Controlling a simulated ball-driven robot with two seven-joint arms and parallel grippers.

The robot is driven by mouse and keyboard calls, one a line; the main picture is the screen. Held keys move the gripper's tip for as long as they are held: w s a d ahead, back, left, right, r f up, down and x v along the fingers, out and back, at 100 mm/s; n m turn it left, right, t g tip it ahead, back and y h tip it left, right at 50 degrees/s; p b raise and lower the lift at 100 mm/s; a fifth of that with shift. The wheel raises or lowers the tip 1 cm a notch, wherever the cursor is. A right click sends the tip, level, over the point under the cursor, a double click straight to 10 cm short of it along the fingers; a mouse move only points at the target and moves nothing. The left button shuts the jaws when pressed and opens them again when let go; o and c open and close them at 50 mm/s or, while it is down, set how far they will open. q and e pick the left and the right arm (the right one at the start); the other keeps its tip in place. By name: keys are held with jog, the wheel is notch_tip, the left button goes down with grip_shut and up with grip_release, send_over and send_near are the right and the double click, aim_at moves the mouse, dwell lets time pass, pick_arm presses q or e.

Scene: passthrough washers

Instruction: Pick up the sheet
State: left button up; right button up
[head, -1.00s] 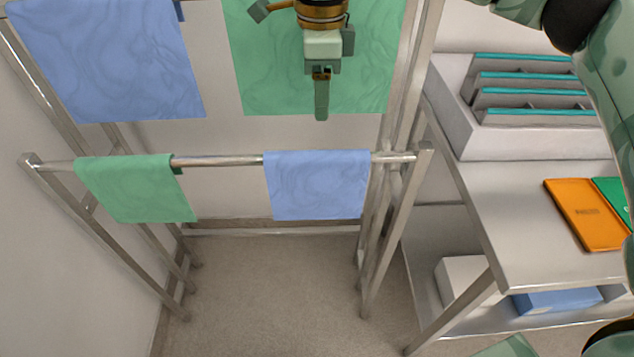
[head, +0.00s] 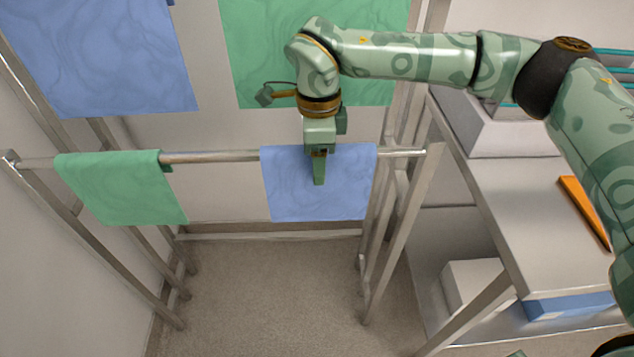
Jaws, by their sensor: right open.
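Several sheets hang on a metal rack. A small blue sheet (head: 345,195) hangs over the right part of the lower rail, and a small green sheet (head: 122,188) over its left part. A large blue sheet (head: 105,60) hangs at the upper left. A large green sheet (head: 245,60) hangs behind my right arm. My right gripper (head: 319,172) points down and overlaps the small blue sheet in the picture, near its top edge. It is open and seen edge-on, with nothing visible between its fingers. Whether it touches the sheet I cannot tell. My left gripper is out of view.
The lower rail (head: 215,157) is bare between the two small sheets. A metal shelf table (head: 535,215) stands at the right, with an orange folder (head: 585,210) on top and a white box (head: 470,282) below. My right arm crosses above it. The floor (head: 260,290) before the rack is clear.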

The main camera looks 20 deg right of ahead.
jog(key=c, duration=1.3)
jog(key=shift+r, duration=0.1)
